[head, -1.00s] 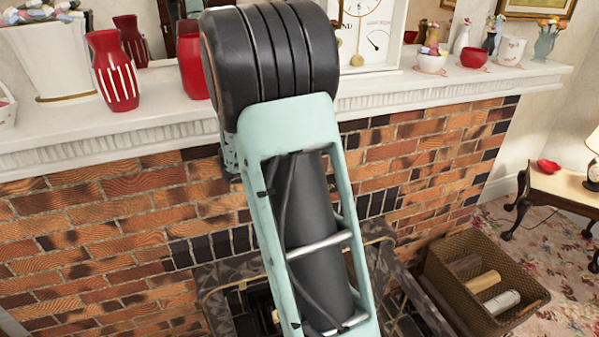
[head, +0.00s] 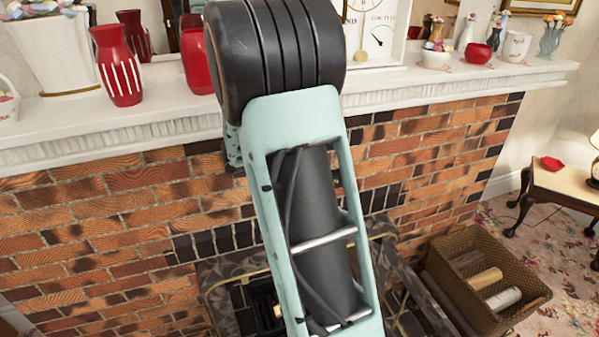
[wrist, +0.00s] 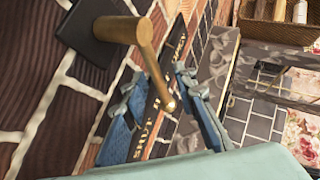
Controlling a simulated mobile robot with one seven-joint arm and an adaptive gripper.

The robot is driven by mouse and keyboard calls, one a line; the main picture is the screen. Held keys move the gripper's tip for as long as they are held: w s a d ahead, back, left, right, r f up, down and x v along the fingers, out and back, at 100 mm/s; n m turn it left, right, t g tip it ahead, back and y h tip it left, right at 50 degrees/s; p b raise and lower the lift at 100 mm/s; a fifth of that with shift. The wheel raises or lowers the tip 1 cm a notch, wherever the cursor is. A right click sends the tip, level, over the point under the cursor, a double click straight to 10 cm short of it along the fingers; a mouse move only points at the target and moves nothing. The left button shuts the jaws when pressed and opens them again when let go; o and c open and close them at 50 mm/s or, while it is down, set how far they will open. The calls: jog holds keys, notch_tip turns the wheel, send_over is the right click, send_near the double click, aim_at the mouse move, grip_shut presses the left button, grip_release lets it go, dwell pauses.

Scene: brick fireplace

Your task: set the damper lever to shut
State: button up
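The damper lever (wrist: 150,62) is a brass-coloured rod in the wrist view, with a thick round hub on a dark square plate (wrist: 84,36) on the brick wall. A dark label strip (wrist: 164,90) behind it carries gold lettering; SHUT reads at its lower end, and the rest is partly covered. My gripper (wrist: 158,80) is open, with one blue finger on each side of the lever's free end. I cannot tell whether either finger touches the rod. In the head view my arm hides the lever and gripper.
The white mantel (head: 120,128) with vases, bowls and a clock (head: 378,32) runs above the brick wall (head: 110,215). A stone-patterned fireplace surround (head: 225,270) lies below. A wicker basket (head: 455,290) with logs stands right, near a side table (head: 565,185).

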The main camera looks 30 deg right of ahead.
jog(key=v, duration=1.1)
jog(key=shift+a+r, duration=0.2)
jog(key=shift+a, duration=0.1)
jog(key=shift+s, duration=0.15)
